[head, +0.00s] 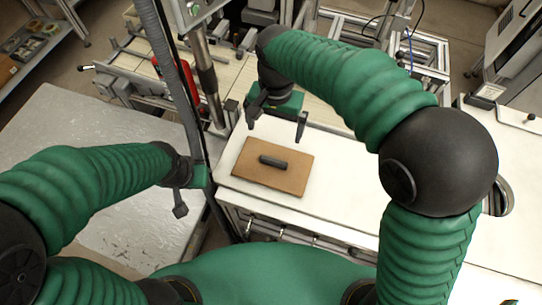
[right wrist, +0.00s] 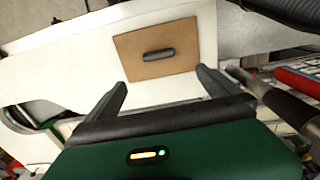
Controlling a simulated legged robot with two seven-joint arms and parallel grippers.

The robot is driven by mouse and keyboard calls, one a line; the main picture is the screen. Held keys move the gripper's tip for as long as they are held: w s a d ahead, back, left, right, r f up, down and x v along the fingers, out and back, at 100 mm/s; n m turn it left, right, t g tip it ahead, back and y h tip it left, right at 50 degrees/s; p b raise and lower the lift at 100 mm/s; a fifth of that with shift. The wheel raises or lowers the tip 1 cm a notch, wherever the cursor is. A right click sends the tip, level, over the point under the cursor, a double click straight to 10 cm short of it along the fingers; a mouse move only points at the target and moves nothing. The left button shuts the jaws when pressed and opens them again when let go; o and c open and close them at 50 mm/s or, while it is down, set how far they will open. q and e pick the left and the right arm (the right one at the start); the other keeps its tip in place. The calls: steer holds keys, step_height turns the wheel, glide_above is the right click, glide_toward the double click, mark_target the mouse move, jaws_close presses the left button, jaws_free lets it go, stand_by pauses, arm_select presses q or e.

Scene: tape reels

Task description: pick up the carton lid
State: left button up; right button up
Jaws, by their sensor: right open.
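The carton lid (head: 289,182) is a flat brown rectangle with a dark bar handle (head: 272,162) in its middle. It lies flat on the white table top. In the right wrist view the lid (right wrist: 133,65) and its handle (right wrist: 159,55) show beyond the fingers. My right gripper (head: 276,128) is open and empty, above and behind the lid in the head view, apart from it. Its two fingers also show in the right wrist view (right wrist: 163,92). My left gripper (head: 182,208) hangs left of the white table, away from the lid; its finger gap is not clear.
The white table (head: 350,160) has bare room right of the lid. A grey metal-topped surface (head: 90,150) lies to the left. A dark upright post with hose (head: 172,75) stands between them. A machine with rails (head: 130,60) stands behind.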

step_height(320, 180, down, 2)
steer(key=f, duration=0.1)
steer(key=p, duration=0.1)
glide_above(273, 160)
steer(key=f, duration=0.5)
steer(key=shift+s+d+f, duration=0.15)
steer(key=shift+s+d, duration=0.05)
steer(key=shift+s, duration=0.1)
steer(key=f, duration=0.1)
steer(key=w+f, duration=0.1)
steer(key=f, duration=0.1)
steer(key=shift+a+f+p, duration=0.2)
steer(key=shift+f+p, duration=0.1)
steer(key=shift+p, duration=0.05)
steer(key=f, duration=0.2)
steer(key=f+p, duration=0.1)
steer(key=f, duration=0.1)
steer(key=shift+s+a, duration=0.2)
steer(key=shift+a, duration=0.05)
steer(key=shift+d+f, duration=0.1)
steer(key=shift+d, duration=0.3)
steer(key=shift+c, duration=0.3)
steer(key=shift+d, duration=0.15)
steer(key=c, duration=1)
steer(key=shift+a, duration=0.4)
steer(key=c, duration=0.3)
arm_select(q)
steer(key=v, duration=0.3)
steer(key=shift+d+r, duration=0.25)
steer(key=shift+r, duration=0.05)
